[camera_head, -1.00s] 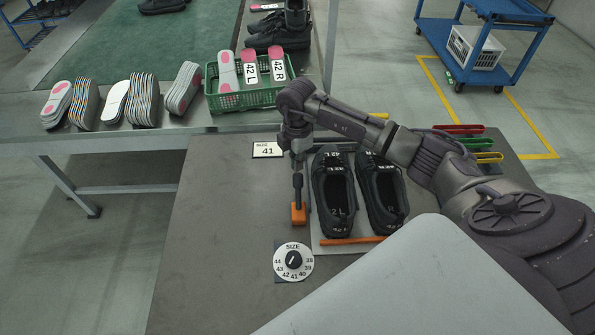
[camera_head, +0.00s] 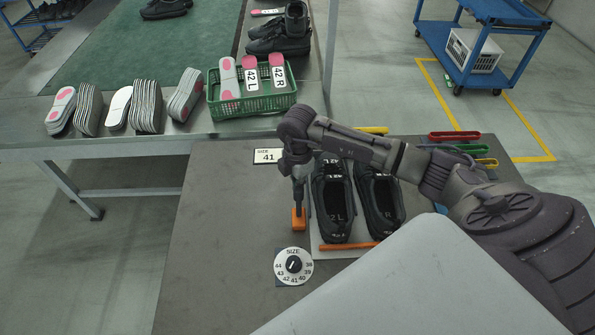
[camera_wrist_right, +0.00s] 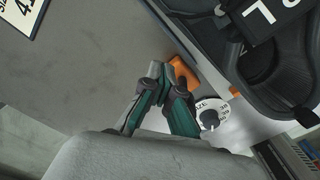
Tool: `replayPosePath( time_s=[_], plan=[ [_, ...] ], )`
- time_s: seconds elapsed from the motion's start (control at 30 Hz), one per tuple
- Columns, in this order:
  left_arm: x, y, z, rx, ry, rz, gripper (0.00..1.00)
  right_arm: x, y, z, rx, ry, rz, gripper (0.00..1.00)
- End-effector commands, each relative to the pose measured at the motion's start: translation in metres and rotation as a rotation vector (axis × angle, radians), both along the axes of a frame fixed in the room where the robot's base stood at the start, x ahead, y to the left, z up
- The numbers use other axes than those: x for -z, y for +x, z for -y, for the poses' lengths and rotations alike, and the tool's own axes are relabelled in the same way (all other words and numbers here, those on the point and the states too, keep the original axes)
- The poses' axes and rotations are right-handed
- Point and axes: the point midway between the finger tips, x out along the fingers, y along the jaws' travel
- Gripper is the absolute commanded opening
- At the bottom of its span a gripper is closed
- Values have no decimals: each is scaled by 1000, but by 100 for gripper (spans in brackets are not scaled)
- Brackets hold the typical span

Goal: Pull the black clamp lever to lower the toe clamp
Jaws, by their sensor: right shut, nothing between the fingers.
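The lever's orange base (camera_head: 298,219) stands on the grey table left of the shoes, with a thin dark upright part (camera_head: 298,202) above it, likely the clamp lever. My right gripper (camera_head: 298,186) points down over it and hides its top. In the right wrist view my right gripper (camera_wrist_right: 166,76) is shut, its tips beside the orange base (camera_wrist_right: 184,74); I cannot tell whether they touch the lever. The left shoe (camera_head: 333,207) and the right shoe (camera_head: 379,205) lie on a light plate. The toe clamp is not clear behind my arm. My left gripper is not in view.
A size dial (camera_head: 293,266) lies just in front of the orange base. An orange bar (camera_head: 348,246) runs along the plate's front edge. A size 41 card (camera_head: 268,156) lies behind. A green crate (camera_head: 252,103) of insoles stands farther back. The table's left part is clear.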

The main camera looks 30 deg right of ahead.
Motion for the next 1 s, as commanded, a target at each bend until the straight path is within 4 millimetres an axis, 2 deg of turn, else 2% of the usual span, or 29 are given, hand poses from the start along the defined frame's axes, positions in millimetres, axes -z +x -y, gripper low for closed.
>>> replayPosePath(
  time_s=[1.0],
  plan=[
    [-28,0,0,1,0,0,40,-2,-43,-27,-1,0,1,0]
  ],
)
